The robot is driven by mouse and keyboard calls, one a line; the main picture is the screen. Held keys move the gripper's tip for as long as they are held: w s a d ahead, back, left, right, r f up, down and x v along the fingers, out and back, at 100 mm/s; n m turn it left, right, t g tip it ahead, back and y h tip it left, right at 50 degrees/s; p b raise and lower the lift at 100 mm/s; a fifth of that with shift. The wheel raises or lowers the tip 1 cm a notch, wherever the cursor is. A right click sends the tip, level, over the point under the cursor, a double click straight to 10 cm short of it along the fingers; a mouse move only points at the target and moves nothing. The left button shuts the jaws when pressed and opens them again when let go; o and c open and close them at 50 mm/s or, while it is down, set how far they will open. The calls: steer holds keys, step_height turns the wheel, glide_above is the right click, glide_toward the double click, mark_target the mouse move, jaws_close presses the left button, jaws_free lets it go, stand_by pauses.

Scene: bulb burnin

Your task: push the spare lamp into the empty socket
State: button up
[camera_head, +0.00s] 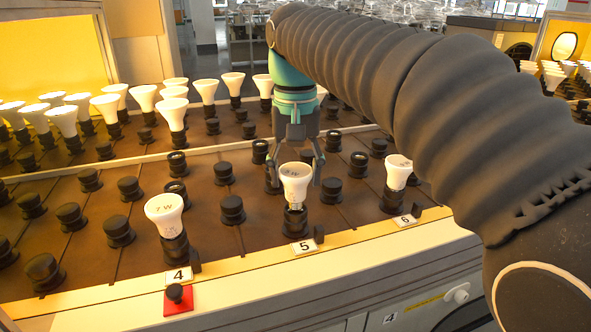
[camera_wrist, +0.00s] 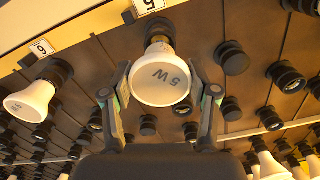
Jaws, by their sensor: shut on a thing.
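A white lamp marked 5 W (camera_head: 296,183) stands upright over the black socket at label 5 (camera_head: 293,226). Part of its metal base shows between the white body and the socket; how deep the base sits I cannot tell. My gripper (camera_head: 295,176) is shut on this lamp, with one finger on each side of the white body. The wrist view shows the lamp's round face (camera_wrist: 160,82) between the two fingers of my gripper (camera_wrist: 159,93).
A 7 W lamp (camera_head: 165,213) stands in socket 4 at left, and another lamp (camera_head: 398,171) in socket 6 at right. A red block with a black button (camera_head: 178,298) sits below label 4. Capped sockets and rows of lit lamps (camera_head: 172,112) fill the board behind.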

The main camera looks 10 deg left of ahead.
steer(key=shift+f+b, duration=0.55)
steer(key=shift+f, duration=0.45)
steer(key=o, duration=1.2)
steer(key=shift+o, duration=0.2)
steer(key=shift+r, duration=0.1)
step_height(320, 180, up, 12)
steer(key=shift+f, duration=0.1)
